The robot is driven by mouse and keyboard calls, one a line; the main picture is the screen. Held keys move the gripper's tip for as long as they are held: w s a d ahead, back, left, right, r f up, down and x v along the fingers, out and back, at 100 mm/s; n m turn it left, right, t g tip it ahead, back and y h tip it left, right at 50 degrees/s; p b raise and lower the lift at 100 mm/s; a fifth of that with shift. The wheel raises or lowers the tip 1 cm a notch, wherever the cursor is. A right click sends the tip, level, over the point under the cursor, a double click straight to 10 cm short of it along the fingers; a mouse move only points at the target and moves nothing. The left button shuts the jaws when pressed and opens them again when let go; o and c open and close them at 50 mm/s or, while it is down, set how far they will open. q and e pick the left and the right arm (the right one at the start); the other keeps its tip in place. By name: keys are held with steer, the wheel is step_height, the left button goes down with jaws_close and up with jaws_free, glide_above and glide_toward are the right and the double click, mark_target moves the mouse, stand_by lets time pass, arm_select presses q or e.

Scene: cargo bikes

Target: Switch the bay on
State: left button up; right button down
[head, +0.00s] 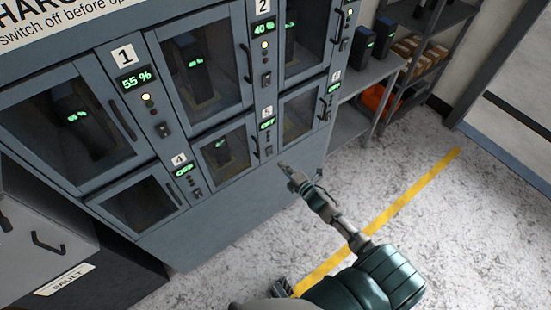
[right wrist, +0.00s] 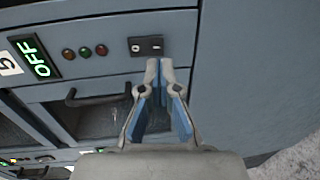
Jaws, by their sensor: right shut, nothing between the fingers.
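The charging cabinet (head: 230,205) has numbered bays in two rows. Bay 5's panel (head: 267,124) reads OFF in green; its display (right wrist: 36,57) also shows in the right wrist view beside three small lamps (right wrist: 84,52) that look unlit. Bay 5's black rocker switch (right wrist: 147,46), marked 0 and I, is at the end of that row. My right gripper (head: 282,166) is shut and empty, beside bay 5's panel in the head view. In the right wrist view its fingertips (right wrist: 160,64) are just below the switch; I cannot tell whether they touch it.
Bays 1 (head: 134,80) and 2 (head: 263,28) show 55 % and 40 %; bay 4 (head: 184,170) reads OFF. Door handles (head: 255,147) stick out beside the panels. A shelf unit (head: 365,85) stands right. The floor (head: 465,220), with a yellow line, is clear.

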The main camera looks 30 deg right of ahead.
mark_target(271, 154)
steer(key=w, duration=0.2)
steer(key=w+a, duration=0.1)
steer(key=w, duration=0.1)
steer(key=shift+w+f, duration=0.2)
steer(key=shift+w+b, duration=0.3)
steer(key=shift+w, duration=0.2)
steer(key=shift+w+d+f, duration=0.1)
steer(key=shift+d+f, duration=0.1)
steer(key=shift+d, duration=0.2)
arm_select(q)
steer(key=shift+w+r, duration=0.6)
steer(key=shift+r, duration=0.3)
steer(key=shift+f, duration=0.1)
arm_select(e)
steer(key=shift+a, duration=0.15)
